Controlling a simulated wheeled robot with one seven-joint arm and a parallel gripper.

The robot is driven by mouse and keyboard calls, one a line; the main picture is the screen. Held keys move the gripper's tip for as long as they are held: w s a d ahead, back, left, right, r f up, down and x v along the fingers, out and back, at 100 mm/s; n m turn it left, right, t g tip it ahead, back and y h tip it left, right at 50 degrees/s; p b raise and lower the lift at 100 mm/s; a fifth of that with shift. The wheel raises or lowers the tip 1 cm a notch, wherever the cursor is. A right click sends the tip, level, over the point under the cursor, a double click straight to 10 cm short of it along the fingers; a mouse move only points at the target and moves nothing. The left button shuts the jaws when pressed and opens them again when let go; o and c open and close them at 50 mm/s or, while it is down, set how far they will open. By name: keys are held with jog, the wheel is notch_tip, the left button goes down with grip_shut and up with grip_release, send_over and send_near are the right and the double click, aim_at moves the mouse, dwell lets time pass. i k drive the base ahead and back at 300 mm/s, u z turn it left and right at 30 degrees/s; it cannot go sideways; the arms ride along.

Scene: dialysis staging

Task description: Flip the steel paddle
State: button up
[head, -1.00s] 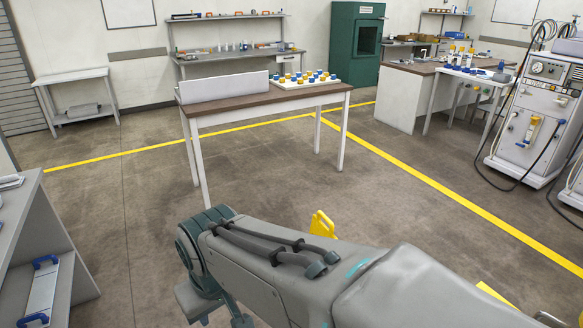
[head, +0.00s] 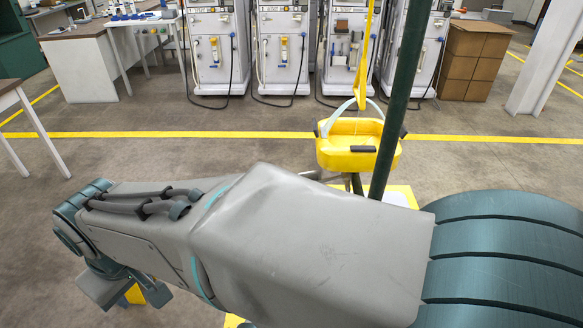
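I cannot make out a steel paddle for certain in the head view. A small grey metallic piece (head: 318,175) shows just left of and below a yellow tub, mostly hidden by my arm, and I cannot tell what it is. My arm crosses the lower part of the view. My gripper (head: 128,291) is at its lower left end, over the floor, seen from above and partly hidden by the wrist. A yellow patch shows beside it; I cannot tell whether it is held. Whether the fingers are open or shut is not clear.
The yellow tub (head: 352,142) with a pale handle stands beyond my arm, below a yellow strap (head: 365,55) and beside a dark green pole (head: 399,100). Several dialysis machines (head: 278,50) line the back. Cardboard boxes (head: 473,60) stand right. Floor is clear at left.

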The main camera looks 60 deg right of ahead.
aim_at(316, 176)
jog(key=z, duration=2.1)
jog(key=k, duration=0.55)
jog(key=u, duration=0.55)
jog(key=i, duration=1.85)
jog(key=z, duration=0.65)
